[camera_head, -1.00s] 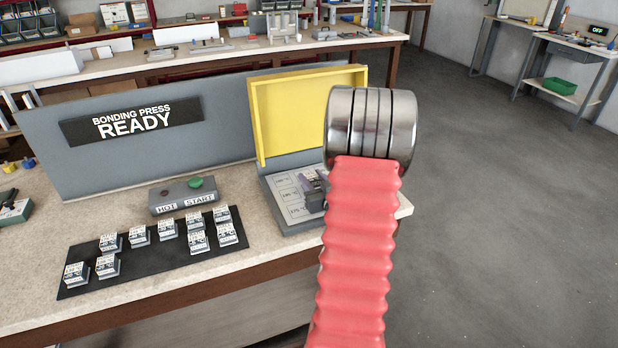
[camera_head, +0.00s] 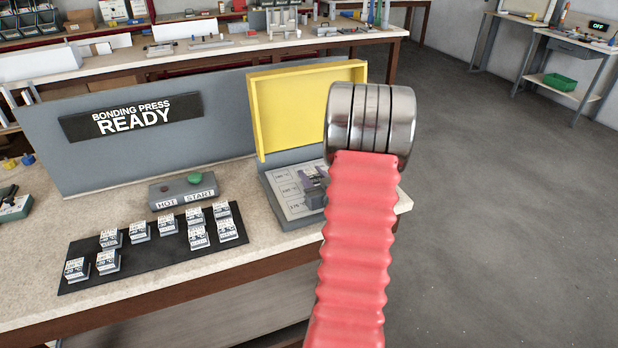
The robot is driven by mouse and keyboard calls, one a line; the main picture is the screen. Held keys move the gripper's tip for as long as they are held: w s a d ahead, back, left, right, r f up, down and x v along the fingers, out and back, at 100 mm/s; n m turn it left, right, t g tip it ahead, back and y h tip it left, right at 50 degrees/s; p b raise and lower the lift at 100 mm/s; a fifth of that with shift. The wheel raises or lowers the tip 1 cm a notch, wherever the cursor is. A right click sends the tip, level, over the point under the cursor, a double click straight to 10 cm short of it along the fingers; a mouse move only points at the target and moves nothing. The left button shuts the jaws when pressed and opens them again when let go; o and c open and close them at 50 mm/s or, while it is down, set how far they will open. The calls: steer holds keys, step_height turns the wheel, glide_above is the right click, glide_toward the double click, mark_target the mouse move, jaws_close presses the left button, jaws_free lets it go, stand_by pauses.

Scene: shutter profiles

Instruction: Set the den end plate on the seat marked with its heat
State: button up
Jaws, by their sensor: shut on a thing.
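My arm's red sleeve and steel wrist hide most of my gripper (camera_head: 315,184). Only a dark piece of it shows at the wrist's left edge, low over the bonding press's seat plate (camera_head: 284,190). It is shut on a small piece that I take for the end plate, mostly hidden. The seat plate has pale marked seats in a column on its left; their small heat labels are hard to read. Contact between piece and seat cannot be told. Several small white-labelled end plates stand on a black mat (camera_head: 150,262), with a gap in the front row.
The press's yellow lid (camera_head: 305,105) stands open behind the seats. A grey box with a green button (camera_head: 194,179), marked HOT and START, stands left of the press. A sign (camera_head: 132,120) reads BONDING PRESS READY. The bench's right edge lies under my arm.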

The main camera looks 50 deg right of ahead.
steer(key=shift+s+a+f, duration=0.1)
steer(key=shift+f, duration=0.4)
steer(key=shift+s+a+f, duration=0.1)
steer(key=shift+f, duration=0.35)
steer(key=o, duration=1.1)
steer(key=shift+s, duration=0.15)
steer(key=shift+s+a, duration=0.15)
steer(key=shift+s, duration=0.05)
steer(key=v, duration=0.4)
steer(key=r+v, duration=0.1)
steer(key=v, duration=0.3)
steer(key=r+v, duration=0.1)
steer(key=v, duration=0.4)
steer(key=shift+w, duration=0.1)
steer(key=shift+w, duration=0.1)
